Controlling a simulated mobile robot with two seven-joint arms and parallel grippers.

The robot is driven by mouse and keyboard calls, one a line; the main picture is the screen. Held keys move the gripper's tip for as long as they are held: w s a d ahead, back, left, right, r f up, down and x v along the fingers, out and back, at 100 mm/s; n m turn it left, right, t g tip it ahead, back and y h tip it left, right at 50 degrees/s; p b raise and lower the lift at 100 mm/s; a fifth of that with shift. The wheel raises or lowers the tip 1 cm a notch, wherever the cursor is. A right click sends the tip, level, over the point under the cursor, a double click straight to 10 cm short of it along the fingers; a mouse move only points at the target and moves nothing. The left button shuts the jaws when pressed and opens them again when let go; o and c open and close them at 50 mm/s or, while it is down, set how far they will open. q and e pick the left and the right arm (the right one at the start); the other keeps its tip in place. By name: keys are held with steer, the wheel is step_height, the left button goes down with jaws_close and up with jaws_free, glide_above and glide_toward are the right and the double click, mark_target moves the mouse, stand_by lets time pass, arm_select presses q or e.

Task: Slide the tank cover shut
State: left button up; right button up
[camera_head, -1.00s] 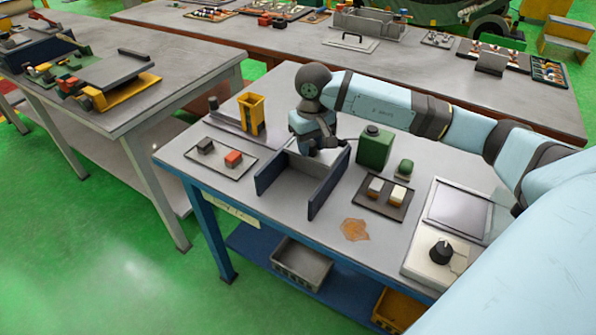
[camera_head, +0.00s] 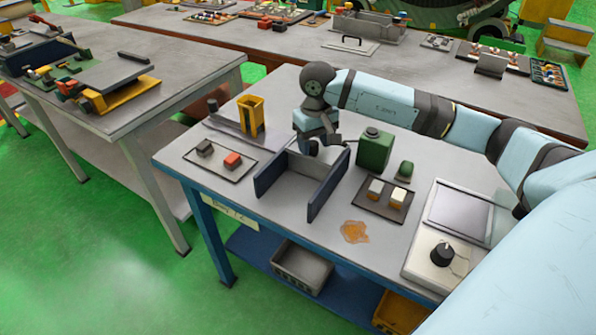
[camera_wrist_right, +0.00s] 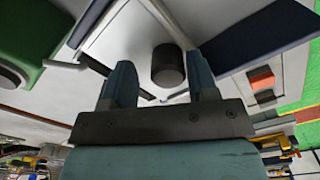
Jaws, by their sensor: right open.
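Two dark blue upright walls flank a grey floor or plate on the near table; one is the left wall (camera_head: 268,174), the other the right wall (camera_head: 329,184). I cannot tell for sure which part is the tank cover. My right gripper (camera_head: 314,146) is low at the far end of these walls. In the right wrist view it (camera_wrist_right: 160,82) is open, with its two fingers apart. A dark round knob (camera_wrist_right: 168,64) shows between and just beyond the fingertips; contact cannot be told. My left gripper is not in view.
A green canister (camera_head: 375,150) stands close right of my right gripper. A yellow holder (camera_head: 251,116) stands to the left. Two small trays with blocks, the left tray (camera_head: 207,172) and right tray (camera_head: 370,207), flank the walls. An orange-brown stain (camera_head: 354,232) lies in front.

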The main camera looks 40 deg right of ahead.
mark_target(314, 141)
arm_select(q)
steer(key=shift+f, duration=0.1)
arm_select(e)
steer(key=shift+a+f, duration=0.1)
steer(key=shift+f, duration=0.1)
steer(key=shift+w+r+p, duration=0.25)
steer(key=shift+r+p, duration=0.2)
steer(key=shift+r, duration=0.3)
steer(key=shift+r+p, duration=0.7)
steer(key=shift+r, duration=1.2)
steer(key=shift+s+r, duration=0.15)
steer(key=shift+r, duration=0.25)
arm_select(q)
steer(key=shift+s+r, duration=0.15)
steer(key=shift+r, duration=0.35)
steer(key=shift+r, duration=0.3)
